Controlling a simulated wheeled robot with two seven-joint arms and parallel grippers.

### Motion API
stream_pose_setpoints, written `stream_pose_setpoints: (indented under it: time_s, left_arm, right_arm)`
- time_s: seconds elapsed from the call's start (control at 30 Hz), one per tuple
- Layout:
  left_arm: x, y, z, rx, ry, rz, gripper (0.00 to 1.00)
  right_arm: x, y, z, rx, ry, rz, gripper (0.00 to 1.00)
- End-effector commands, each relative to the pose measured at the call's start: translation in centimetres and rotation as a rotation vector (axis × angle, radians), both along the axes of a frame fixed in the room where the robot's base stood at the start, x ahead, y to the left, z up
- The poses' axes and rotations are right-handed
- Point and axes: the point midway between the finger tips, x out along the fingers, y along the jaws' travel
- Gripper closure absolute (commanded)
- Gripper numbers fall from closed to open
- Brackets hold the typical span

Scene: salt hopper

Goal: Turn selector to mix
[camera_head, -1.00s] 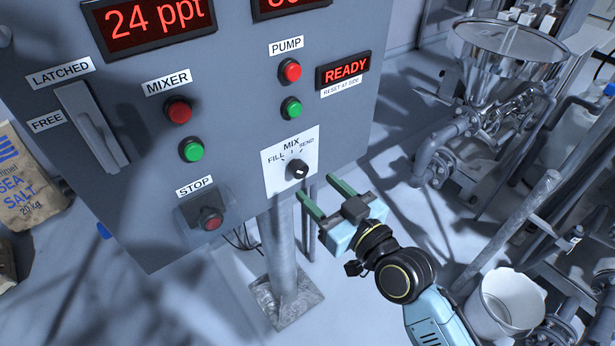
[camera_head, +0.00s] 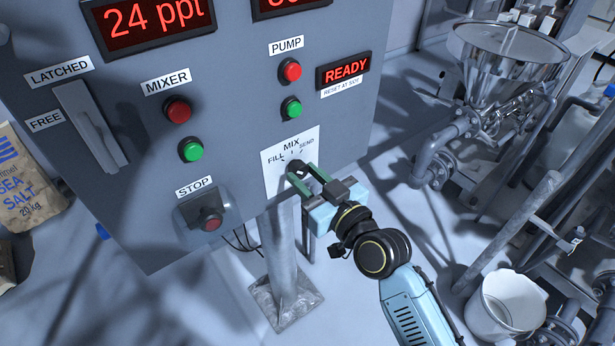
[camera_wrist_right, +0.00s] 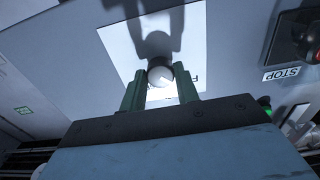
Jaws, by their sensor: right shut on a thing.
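The selector knob (camera_head: 297,166) is a small dark knob on a white plate (camera_head: 272,183) marked FILL, MIX and SEND, low on the grey panel. My right gripper (camera_head: 302,172) is at the plate with its two green fingers around the knob. In the right wrist view, the knob (camera_wrist_right: 160,72) sits between the fingertips of my gripper (camera_wrist_right: 160,84), a finger on each side. The fingers partly hide the knob in the head view, and I cannot tell which mark its pointer faces. My left gripper is not in view.
The grey panel (camera_head: 230,110) also carries a covered STOP button (camera_head: 210,221) to the left, pump buttons (camera_head: 290,107) above, mixer buttons (camera_head: 178,111) and a latch lever (camera_head: 91,125). A metal hopper (camera_head: 510,60) and a white bucket (camera_head: 507,303) stand at the right.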

Motion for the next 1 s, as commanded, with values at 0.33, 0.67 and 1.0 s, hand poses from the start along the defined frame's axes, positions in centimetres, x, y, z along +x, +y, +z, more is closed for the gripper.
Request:
stream_pose_setpoints:
  time_s: [0.33, 0.67, 1.0]
  left_arm:
    - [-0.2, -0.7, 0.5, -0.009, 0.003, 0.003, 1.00]
    - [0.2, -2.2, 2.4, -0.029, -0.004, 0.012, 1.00]
    - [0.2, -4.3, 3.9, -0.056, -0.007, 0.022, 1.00]
  right_arm:
    - [0.0, 0.0, 0.1, 0.040, 0.030, 0.000, 0.92]
    - [0.0, 0.0, 0.2, 0.221, 0.164, 0.000, 0.92]
    - [0.0, 0.1, 0.2, 0.448, 0.327, -0.001, 0.92]
